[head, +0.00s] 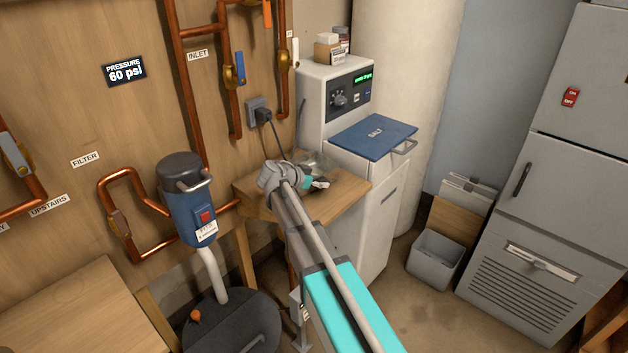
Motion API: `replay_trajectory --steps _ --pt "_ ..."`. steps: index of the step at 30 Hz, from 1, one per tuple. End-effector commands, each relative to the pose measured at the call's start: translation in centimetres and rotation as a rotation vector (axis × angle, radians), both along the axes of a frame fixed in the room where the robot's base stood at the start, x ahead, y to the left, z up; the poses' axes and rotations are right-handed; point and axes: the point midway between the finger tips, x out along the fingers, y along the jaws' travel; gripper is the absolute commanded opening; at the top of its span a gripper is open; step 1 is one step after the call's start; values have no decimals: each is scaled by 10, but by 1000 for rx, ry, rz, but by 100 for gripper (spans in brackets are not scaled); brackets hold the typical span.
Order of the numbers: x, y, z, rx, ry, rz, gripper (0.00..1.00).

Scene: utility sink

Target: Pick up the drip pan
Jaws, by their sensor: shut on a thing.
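My gripper (319,183) is over the small wooden shelf beside the white softener cabinet, mostly hidden by my own wrist. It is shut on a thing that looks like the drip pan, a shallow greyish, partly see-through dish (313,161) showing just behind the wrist. The dish is small in this view, and its near side and the grip on it are hidden. I cannot tell whether it touches the wooden shelf (347,190) or is raised off it.
The softener cabinet (385,210) with its blue salt lid (372,138) stands close to the right. A blue pump (188,205) and copper pipes (190,90) are at the left. A plug and cord (264,115) hang behind the shelf. A grey bin (436,260) stands on the floor.

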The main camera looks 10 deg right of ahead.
Motion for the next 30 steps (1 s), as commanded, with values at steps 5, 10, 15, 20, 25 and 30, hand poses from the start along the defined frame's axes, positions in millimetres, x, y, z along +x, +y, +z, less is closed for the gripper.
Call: replay_trajectory --steps 5,10,15,20,25,30 --pt "0 0 3 1 0 0 2" --pt "0 0 11 0 0 0 2" --pt "0 0 24 0 0 0 2" --pt "-4 1 40 0 0 0 2" --pt "-19 10 59 0 0 2 2" --pt "-33 17 79 0 1 0 2"
